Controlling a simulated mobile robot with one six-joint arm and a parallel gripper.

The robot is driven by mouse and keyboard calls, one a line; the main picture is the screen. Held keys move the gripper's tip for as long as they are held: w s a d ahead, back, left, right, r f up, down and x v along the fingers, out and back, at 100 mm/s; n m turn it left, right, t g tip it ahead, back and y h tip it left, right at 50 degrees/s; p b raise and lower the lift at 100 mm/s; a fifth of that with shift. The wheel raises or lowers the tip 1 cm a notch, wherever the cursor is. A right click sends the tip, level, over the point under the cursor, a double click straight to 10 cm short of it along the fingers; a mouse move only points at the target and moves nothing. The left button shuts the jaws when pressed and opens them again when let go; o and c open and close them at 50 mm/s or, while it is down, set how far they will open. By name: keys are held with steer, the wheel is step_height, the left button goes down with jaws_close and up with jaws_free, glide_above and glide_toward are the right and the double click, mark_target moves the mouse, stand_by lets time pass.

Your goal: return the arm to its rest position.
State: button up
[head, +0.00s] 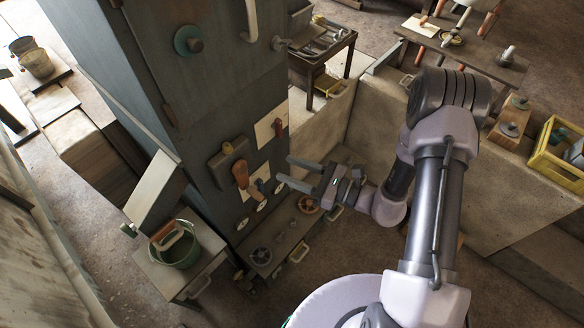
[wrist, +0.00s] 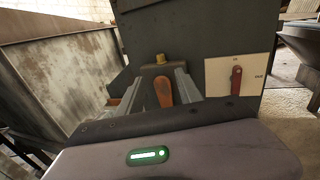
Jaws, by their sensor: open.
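My gripper (head: 284,170) is in front of the tall dark grey cabinet (head: 215,85) in the head view. Its two fingers are apart, with nothing between them, and point left toward the cabinet's control face. In the wrist view the gripper (wrist: 158,88) also shows open. An orange-brown handle (wrist: 163,92) appears between the fingers there, farther off on the cabinet. In the head view this handle (head: 240,174) hangs on the cabinet face, left of the fingertips and apart from them. My arm reaches up from the bottom right and bends down to the gripper.
A red lever (head: 278,128) on a pale plate is above the fingers. A low shelf (head: 280,245) with wheels lies below. A green bucket (head: 176,245) stands at lower left. A concrete wall (head: 400,150) runs behind the arm, with a yellow crate (head: 560,150) at right.

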stand_by(0.5)
steer(key=s+a+r+n+g+h+b, duration=0.2)
steer(key=s+r+n+g+h, duration=0.55)
steer(key=s+r+n, duration=0.6)
steer(key=s+d+r+n+t+h, duration=0.2)
steer(key=d+r+t+h, duration=0.1)
steer(key=d, duration=0.3)
steer(key=s+d+r+n+t+h+b, duration=0.1)
steer(key=s+d+r+n+t+h, duration=0.1)
steer(key=d, duration=0.4)
steer(key=shift+d+r+n+t+h+b, duration=0.15)
steer(key=shift+r+n+t+h+b, duration=0.3)
steer(key=shift+h, duration=0.5)
